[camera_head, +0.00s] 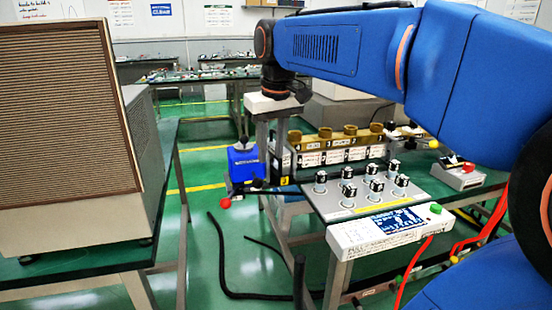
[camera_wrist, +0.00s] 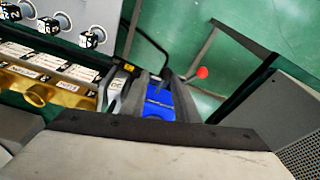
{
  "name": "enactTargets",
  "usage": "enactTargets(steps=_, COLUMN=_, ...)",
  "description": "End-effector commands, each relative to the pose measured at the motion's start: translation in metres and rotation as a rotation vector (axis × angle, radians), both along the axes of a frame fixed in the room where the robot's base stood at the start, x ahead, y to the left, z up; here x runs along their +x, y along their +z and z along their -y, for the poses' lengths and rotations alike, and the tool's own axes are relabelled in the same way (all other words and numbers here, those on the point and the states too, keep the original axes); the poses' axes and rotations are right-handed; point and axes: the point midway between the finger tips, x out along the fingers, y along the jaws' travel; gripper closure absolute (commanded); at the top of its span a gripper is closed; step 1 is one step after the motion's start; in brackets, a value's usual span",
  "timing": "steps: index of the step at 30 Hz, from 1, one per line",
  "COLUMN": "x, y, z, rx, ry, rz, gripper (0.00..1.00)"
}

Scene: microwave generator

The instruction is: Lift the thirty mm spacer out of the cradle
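Several brass-coloured ring-topped parts (camera_head: 350,131) stand in a row above white label cards at the back of the bench in the head view. They also show as gold parts (camera_wrist: 42,94) at the left of the wrist view. The lettering is too small to tell which is the thirty mm spacer, and I cannot make out the cradle apart from this row. My gripper (camera_head: 270,182) points down at the left end of the row. In the wrist view, its fingers (camera_wrist: 150,98) look apart, with a blue object showing beyond the gap. I see nothing held.
The blue object (camera_head: 243,163) and a red ball knob (camera_head: 225,203) are left of the row. Several grey posts with marked black-and-white cubes (camera_head: 376,186) stand in front. A beige microwave-like cabinet (camera_head: 70,150) stands on the left table. Green floor shows between the tables.

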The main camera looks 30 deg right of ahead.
Motion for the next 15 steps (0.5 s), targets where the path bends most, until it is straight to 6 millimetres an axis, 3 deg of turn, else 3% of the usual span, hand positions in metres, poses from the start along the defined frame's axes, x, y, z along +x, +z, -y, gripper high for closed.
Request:
enactTargets(steps=6, x=0.055, y=0.046, z=0.029, rx=0.006, ry=-0.017, rz=-0.066, gripper=0.72)
enactTargets(steps=15, x=0.119, y=0.092, z=0.074, rx=0.022, ry=-0.036, rz=-0.153, gripper=0.72)
